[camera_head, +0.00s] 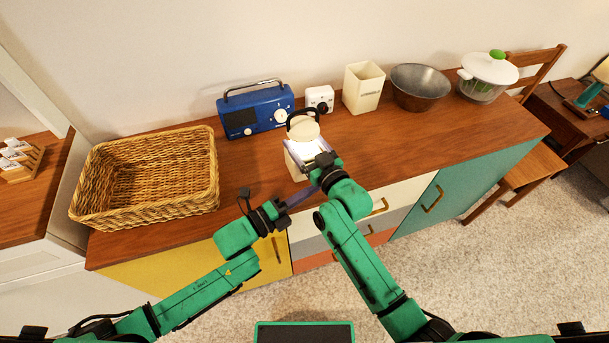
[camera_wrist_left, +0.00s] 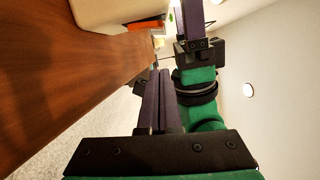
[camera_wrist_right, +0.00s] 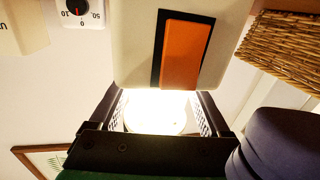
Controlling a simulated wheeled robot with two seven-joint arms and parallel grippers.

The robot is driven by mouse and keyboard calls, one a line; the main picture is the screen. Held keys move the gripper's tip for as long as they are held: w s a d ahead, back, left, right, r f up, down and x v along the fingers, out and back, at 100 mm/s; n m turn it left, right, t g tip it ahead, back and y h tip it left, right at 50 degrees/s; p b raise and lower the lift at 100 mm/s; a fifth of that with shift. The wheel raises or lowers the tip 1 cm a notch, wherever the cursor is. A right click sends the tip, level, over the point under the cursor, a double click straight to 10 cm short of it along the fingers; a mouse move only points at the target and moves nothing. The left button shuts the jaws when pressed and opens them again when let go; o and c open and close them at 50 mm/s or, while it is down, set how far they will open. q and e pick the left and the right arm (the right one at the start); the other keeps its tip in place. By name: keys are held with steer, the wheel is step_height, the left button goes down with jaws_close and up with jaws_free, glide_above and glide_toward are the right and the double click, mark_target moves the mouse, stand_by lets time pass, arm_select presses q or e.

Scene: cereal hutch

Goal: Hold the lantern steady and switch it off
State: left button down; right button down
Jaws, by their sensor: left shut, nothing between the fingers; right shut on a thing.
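The lantern (camera_head: 298,160) is cream-coloured with a dark handle and stands near the counter's front edge, glowing brightly. My right gripper (camera_head: 306,150) is shut on its lit part, one finger on each side. In the right wrist view the lantern's cream body (camera_wrist_right: 135,45) carries an orange rocker switch (camera_wrist_right: 183,55) in a dark frame. My left gripper (camera_head: 311,190) is shut and empty, in front of and below the lantern. In the left wrist view its closed fingers (camera_wrist_left: 161,85) point toward the lantern (camera_wrist_left: 105,12), apart from the orange switch (camera_wrist_left: 147,23).
A wicker basket (camera_head: 150,180) stands to the left on the wooden counter (camera_head: 420,135). Behind the lantern are a blue radio (camera_head: 256,112) and a white timer (camera_head: 320,98). A cream canister (camera_head: 362,90), metal bowl (camera_head: 420,88) and salad spinner (camera_head: 487,75) stand to the right.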

arm_select(q)
steer(key=w, duration=0.1)
steer(key=w+a, duration=0.1)
steer(key=w, duration=0.1)
steer(key=shift+w+a+r, duration=0.15)
steer(key=shift+w+r, duration=0.1)
steer(key=shift+w, duration=0.15)
arm_select(e)
steer(key=shift+f, duration=0.1)
arm_select(q)
steer(key=shift+w+a+r, duration=0.1)
steer(key=shift+w+a, duration=0.05)
steer(key=shift+w, duration=0.25)
steer(key=shift+s, duration=0.1)
